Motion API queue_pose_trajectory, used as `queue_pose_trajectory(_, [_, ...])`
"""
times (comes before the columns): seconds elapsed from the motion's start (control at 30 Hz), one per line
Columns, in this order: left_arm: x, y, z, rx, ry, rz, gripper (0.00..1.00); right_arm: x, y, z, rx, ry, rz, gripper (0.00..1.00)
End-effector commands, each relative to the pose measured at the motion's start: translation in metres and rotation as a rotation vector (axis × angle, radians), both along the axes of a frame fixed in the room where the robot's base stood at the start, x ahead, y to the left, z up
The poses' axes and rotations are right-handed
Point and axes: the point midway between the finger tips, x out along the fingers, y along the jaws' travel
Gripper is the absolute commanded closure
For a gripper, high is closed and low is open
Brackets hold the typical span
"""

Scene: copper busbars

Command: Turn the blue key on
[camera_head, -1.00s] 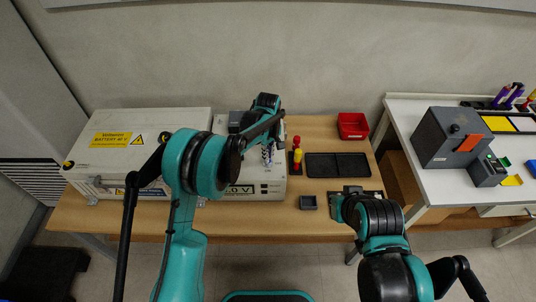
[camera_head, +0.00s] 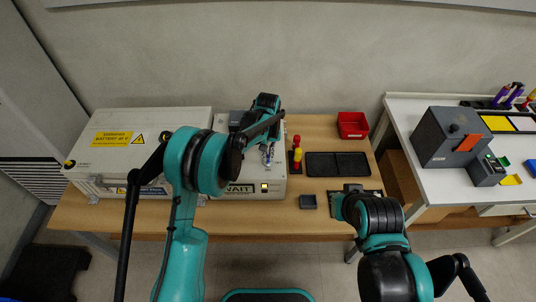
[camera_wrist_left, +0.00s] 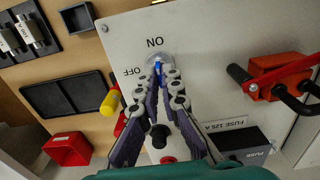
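The blue key (camera_wrist_left: 158,70) sits in a round switch on the light grey panel (camera_wrist_left: 215,45) in the left wrist view. ON is printed at one side of the switch and OFF at another; the key lines up with ON. My left gripper (camera_wrist_left: 160,74) has its fingertips closed around the key, seemingly touching both sides. In the head view the left gripper (camera_head: 268,152) is over the right part of the grey box; the key is hidden there. The box's front (camera_head: 245,189) reads WAIT, with a yellow lit lamp. My right gripper (camera_head: 354,190) is low over the table's right side, its fingers unclear.
Red and yellow plugs (camera_head: 297,156), a black tray (camera_head: 337,164), a red bin (camera_head: 352,125) and a small dark tray (camera_head: 308,201) lie right of the box. A red-handled switch (camera_wrist_left: 278,75) and fuse holder (camera_wrist_left: 240,148) are beside the key. A second table (camera_head: 448,185) stands at right.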

Motion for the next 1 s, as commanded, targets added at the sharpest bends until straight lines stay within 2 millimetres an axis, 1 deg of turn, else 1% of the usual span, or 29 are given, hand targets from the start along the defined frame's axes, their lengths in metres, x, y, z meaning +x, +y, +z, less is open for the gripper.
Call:
queue_pose_trajectory(0.2, [0.0007,0.0000,0.0006,0.000,-0.002,-0.032,1.00,0.0000,0.0000,0.0005,0.000,0.000,0.000,1.00])
queue_pose_trajectory(0.57, [0.0008,0.0000,0.0006,0.000,-0.002,-0.035,1.00,0.0000,0.0000,0.0005,0.000,0.000,0.000,1.00])
queue_pose_trajectory(0.67, [0.0008,0.0000,0.0006,0.000,-0.002,-0.035,0.77,0.0000,0.0000,0.0005,0.000,0.000,0.000,1.00])
queue_pose_trajectory(0.7, [0.0007,0.0000,0.0006,0.000,-0.002,-0.035,0.74,0.0001,0.0000,0.0004,0.000,0.000,0.000,1.00])
queue_pose_trajectory(1.0, [0.0003,0.0000,0.0018,0.000,-0.001,-0.034,0.74,0.0000,0.0001,0.0004,0.000,0.000,0.000,1.00])
